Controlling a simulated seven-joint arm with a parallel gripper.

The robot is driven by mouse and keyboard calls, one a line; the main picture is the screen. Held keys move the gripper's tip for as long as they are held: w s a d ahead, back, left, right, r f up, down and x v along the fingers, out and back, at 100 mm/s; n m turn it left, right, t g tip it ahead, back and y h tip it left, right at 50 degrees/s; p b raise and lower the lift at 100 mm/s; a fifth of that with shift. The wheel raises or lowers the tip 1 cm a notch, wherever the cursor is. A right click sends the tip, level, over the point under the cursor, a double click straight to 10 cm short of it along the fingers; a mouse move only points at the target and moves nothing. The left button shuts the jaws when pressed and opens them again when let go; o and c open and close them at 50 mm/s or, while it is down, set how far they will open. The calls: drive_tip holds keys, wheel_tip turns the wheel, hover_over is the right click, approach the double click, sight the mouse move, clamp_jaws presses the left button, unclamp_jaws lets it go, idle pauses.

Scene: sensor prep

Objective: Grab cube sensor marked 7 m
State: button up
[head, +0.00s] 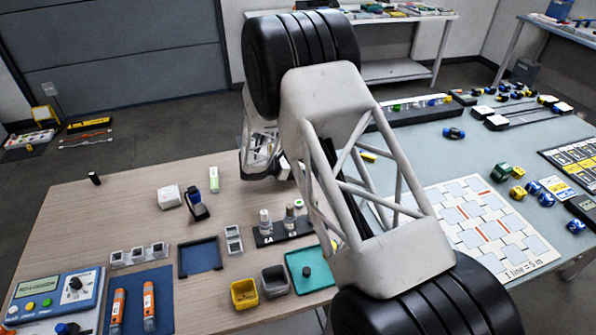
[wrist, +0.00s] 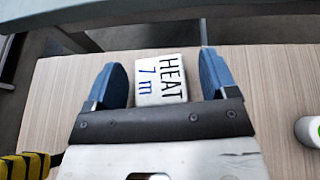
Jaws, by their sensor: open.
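A white cube sensor (wrist: 161,80) lies on the wood table in the wrist view, its top face lettered "HEAT" and "7 m". My gripper (wrist: 160,62) is open, with one blue finger on each side of the cube. A gap shows between the cube and each finger, so it is not gripped. In the head view my gripper (head: 258,160) is at the far edge of the wood table, largely behind my own arm. The cube is mostly hidden there, and I cannot make out its lettering.
A white-and-green object (wrist: 309,130) lies to the right, and a yellow-black striped item (wrist: 25,166) at lower left. In the head view, a white block (head: 169,197), a blue tray (head: 200,257) and a dark sensor rack (head: 283,232) stand nearer.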

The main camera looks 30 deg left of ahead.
drive_tip(key=c, duration=1)
drive_tip(key=shift+r, duration=5)
